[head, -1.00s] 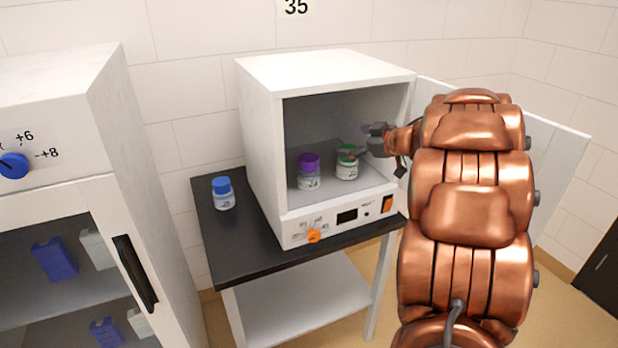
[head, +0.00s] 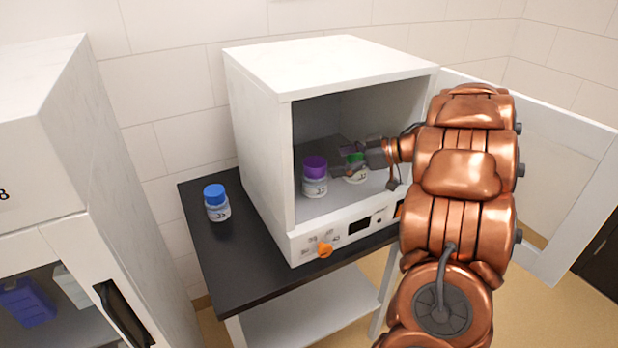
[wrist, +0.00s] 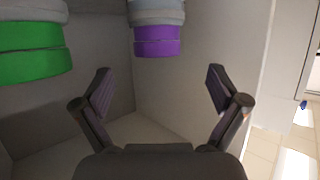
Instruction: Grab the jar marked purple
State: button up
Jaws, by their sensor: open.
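The jar with the purple lid (head: 315,187) stands upright inside the open white cabinet, at the left of its floor. In the wrist view its purple lid (wrist: 157,42) shows at the top, roughly centred between my fingers, and its body is cut off by the frame. My gripper (head: 343,160) is inside the cabinet, open and empty, just right of the purple jar and apart from it. It also shows in the wrist view (wrist: 158,76) with fingers spread wide. The jar with the green lid (head: 355,174) stands to the right, partly hidden by my gripper.
The white cabinet (head: 330,61) has its door (head: 565,150) swung open to the right. A blue-lidded jar (head: 216,204) stands on the black tabletop (head: 222,258), outside the cabinet at left. The green lid (wrist: 35,50) is close at the left in the wrist view.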

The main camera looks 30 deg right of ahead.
aim_at(317, 162)
jog(key=shift+x, duration=1.05)
jog(key=shift+r+p+x, duration=0.15)
jog(key=shift+p+x, duration=0.2)
jog(key=shift+x, duration=0.9)
jog(key=shift+r+p+x, duration=0.15)
jog(key=shift+p+x, duration=0.15)
jog(key=shift+x, duration=0.95)
jog(key=shift+w, duration=0.15)
jog(key=shift+c, duration=0.2)
jog(key=c, duration=1.8)
